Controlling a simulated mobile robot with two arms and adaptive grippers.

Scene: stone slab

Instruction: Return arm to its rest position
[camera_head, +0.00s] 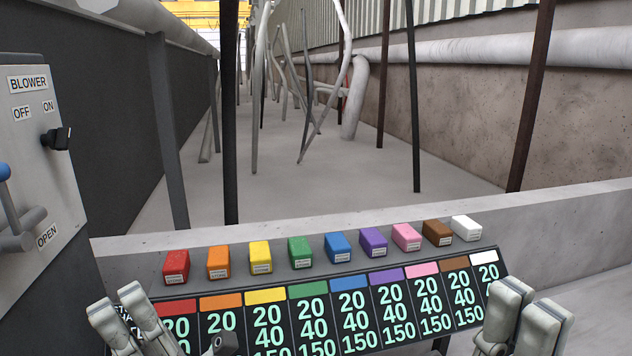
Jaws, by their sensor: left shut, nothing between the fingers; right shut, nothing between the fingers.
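My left gripper (117,303) is at the lower left, fingers pointing up, shut and empty. It stands in front of the left end of the colour-coded number board (318,308) and hides part of it. My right gripper (528,302) is at the lower right, also shut and empty, past the board's right end. Neither gripper appears to touch a block. My arms behind the grippers are mostly out of view.
A blower control box (38,190) with switch and lever stands left. Dark posts (230,120) rise behind.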

